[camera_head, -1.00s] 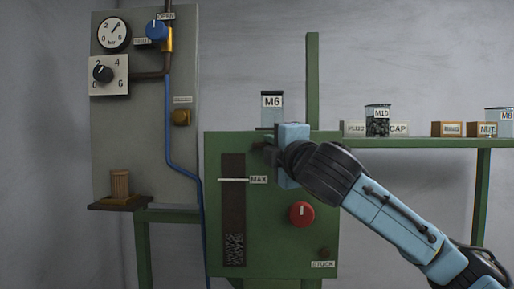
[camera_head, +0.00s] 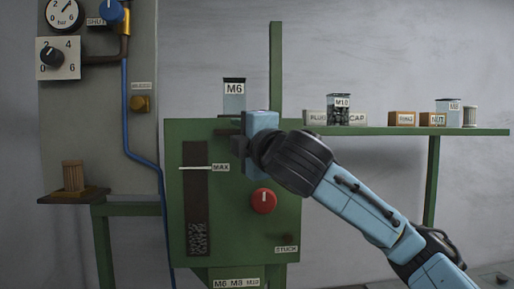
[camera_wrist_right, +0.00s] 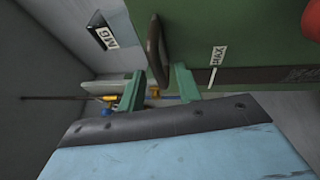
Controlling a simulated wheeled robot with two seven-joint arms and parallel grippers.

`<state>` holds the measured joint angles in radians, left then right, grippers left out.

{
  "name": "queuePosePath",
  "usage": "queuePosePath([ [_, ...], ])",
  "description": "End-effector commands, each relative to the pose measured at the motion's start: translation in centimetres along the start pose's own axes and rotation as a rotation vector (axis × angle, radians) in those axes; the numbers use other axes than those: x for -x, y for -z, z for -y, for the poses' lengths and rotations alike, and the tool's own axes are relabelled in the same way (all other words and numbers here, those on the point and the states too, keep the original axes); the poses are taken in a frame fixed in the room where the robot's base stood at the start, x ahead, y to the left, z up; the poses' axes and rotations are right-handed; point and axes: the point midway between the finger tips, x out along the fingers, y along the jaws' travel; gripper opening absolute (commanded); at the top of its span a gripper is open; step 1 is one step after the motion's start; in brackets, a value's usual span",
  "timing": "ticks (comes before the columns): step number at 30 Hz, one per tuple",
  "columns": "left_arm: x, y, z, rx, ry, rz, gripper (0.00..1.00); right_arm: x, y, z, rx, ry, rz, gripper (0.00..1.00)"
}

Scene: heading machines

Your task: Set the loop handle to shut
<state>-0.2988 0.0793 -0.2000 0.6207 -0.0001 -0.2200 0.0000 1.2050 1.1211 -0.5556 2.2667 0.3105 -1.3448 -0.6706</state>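The blue handle (camera_head: 111,10) sits on a brass valve at the top left of the grey panel, cut by the picture's top edge. A SHUT label (camera_head: 96,22) is at its left. In the right wrist view a small blue and yellow fitting (camera_wrist_right: 107,111) shows far off. My right gripper (camera_head: 238,143) is in front of the green machine's upper edge, right of and below the blue handle and well apart from it. In the right wrist view its two teal fingers (camera_wrist_right: 158,88) are apart with nothing between them. My left gripper is not in view.
The green machine (camera_head: 230,230) with a red knob (camera_head: 263,201) stands below my right gripper. A dark curved piece (camera_wrist_right: 154,45) shows near the fingers. An M6 container (camera_head: 234,97) stands behind. A green shelf (camera_head: 400,132) with small boxes runs right. A blue hose (camera_head: 125,110) hangs down the grey panel.

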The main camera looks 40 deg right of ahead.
Motion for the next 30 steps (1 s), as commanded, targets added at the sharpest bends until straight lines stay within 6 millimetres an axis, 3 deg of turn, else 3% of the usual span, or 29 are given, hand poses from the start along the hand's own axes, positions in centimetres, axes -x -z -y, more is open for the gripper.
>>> queuePosePath([
  [10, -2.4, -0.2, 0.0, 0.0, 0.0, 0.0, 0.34, 8.4, 0.0, 0.2, -0.001, -0.006, 0.001, 0.34],
  [18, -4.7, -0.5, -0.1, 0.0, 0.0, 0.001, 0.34, 10.1, 0.0, 0.2, -0.003, -0.002, 0.001, 0.34],
  [30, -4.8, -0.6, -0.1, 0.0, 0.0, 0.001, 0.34, 10.5, 0.0, 0.0, 0.0, 0.001, 0.001, 0.34],
])
